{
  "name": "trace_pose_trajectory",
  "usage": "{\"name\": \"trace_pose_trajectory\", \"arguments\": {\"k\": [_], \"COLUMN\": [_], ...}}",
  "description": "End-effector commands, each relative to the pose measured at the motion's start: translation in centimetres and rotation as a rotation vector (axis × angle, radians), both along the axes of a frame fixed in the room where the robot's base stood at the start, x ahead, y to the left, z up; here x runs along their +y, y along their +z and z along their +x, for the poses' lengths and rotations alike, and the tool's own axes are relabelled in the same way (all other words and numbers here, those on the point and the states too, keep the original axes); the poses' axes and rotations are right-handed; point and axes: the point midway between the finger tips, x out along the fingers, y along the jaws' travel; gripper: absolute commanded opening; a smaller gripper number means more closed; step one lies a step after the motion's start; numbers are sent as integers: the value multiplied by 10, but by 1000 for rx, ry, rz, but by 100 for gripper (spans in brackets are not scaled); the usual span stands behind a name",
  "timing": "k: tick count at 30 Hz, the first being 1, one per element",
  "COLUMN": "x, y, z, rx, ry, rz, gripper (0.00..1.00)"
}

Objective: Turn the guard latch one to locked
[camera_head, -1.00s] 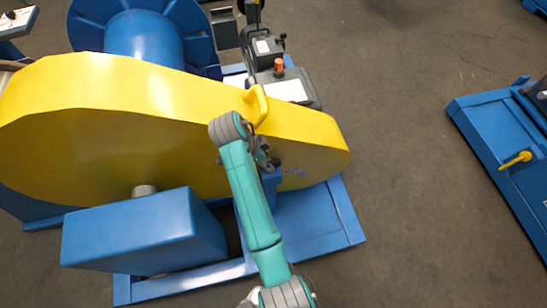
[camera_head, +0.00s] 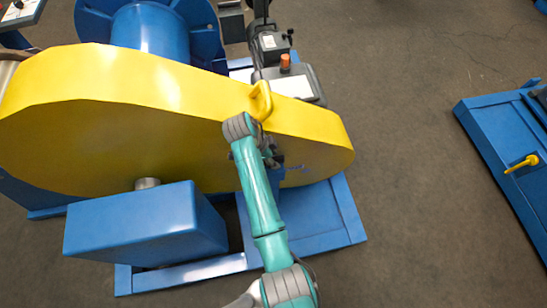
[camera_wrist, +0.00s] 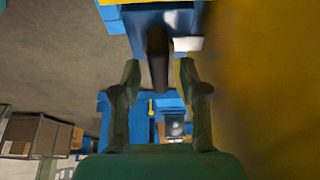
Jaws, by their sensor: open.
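The guard (camera_head: 150,110) is a large yellow cover across the head view. My gripper (camera_head: 271,156) is at its front face near the right end, largely hidden behind my teal arm. In the wrist view my gripper (camera_wrist: 159,76) is open, one finger on each side of a dark upright bar (camera_wrist: 158,58). The bar appears to be the latch handle, on a blue mount (camera_wrist: 125,17). It looks apart from both fingers, though its depth between them is hard to judge. No latch marking is readable, so its locked or unlocked position cannot be told.
The yellow guard wall (camera_wrist: 262,80) stands close on the right in the wrist view. A blue box (camera_head: 140,225) and blue base frame (camera_head: 325,215) lie below the guard. A yellow handle (camera_head: 262,100) rises from its top. Open floor (camera_head: 420,180) lies to the right.

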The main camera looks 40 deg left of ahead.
Motion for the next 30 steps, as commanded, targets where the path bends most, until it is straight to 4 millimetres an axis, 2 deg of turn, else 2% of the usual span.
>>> {"name": "trace_pose_trajectory", "arguments": {"k": [11, 12, 17, 30], "x": [-2, -2, -2, -2], "y": [-6, -6, -6, -6], "z": [2, 2, 2, 1], "rx": [0, 0, 0, 0], "ry": [1, 1, 1, 51], "rz": [0, 0, 0, 0], "gripper": [44, 39, 0, 0]}}
